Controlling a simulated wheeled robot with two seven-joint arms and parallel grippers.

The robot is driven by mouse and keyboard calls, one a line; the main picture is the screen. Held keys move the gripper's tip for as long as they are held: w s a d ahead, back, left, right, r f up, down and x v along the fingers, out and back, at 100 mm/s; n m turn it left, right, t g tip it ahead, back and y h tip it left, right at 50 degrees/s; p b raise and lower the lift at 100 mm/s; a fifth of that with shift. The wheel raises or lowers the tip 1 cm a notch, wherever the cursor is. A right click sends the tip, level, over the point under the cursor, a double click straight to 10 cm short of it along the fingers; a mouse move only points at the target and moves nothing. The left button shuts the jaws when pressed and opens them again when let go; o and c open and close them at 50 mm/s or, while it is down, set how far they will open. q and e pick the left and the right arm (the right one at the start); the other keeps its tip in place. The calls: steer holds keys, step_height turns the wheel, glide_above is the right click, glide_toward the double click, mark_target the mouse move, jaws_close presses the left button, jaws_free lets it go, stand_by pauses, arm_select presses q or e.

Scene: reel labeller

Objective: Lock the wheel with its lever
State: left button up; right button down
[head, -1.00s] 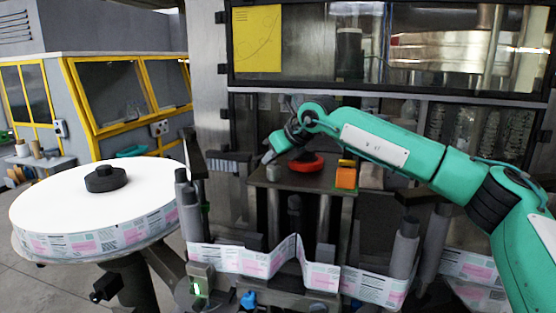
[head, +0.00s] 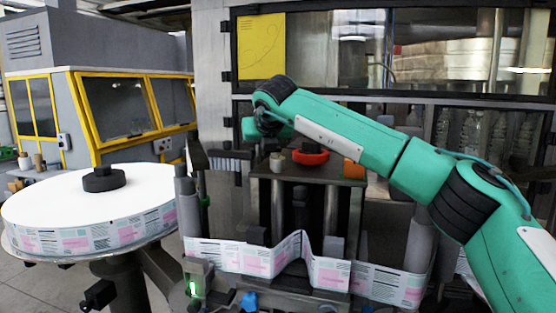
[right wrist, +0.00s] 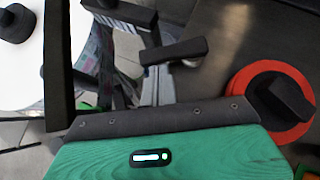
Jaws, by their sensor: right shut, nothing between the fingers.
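The red wheel (head: 311,158) lies flat on the dark metal plate of the labeller, and it shows at the right of the right wrist view (right wrist: 246,88) with a black grip across its middle. A dark lever (right wrist: 173,50) on a metal stem stands beside it in the right wrist view. In the head view, a small pale post (head: 277,160) stands just left of the wheel; I cannot tell if it is the lever's stem. My right gripper (head: 250,128) is shut and empty, above and left of the wheel, touching neither. My left gripper is out of view.
A large white label reel (head: 60,205) with a black hub stands at the left. An orange block (head: 354,168) sits right of the wheel. The label web (head: 240,257) runs along the front past grey rollers. A glazed cabinet closes off the back.

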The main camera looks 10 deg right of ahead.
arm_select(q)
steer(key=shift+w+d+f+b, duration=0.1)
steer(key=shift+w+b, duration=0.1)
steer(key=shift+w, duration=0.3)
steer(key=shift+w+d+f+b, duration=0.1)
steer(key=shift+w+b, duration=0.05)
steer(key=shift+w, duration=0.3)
arm_select(e)
steer(key=shift+w+a+m+h, duration=0.25)
steer(key=shift+w+m+h, duration=0.05)
steer(key=shift+m+h, duration=0.35)
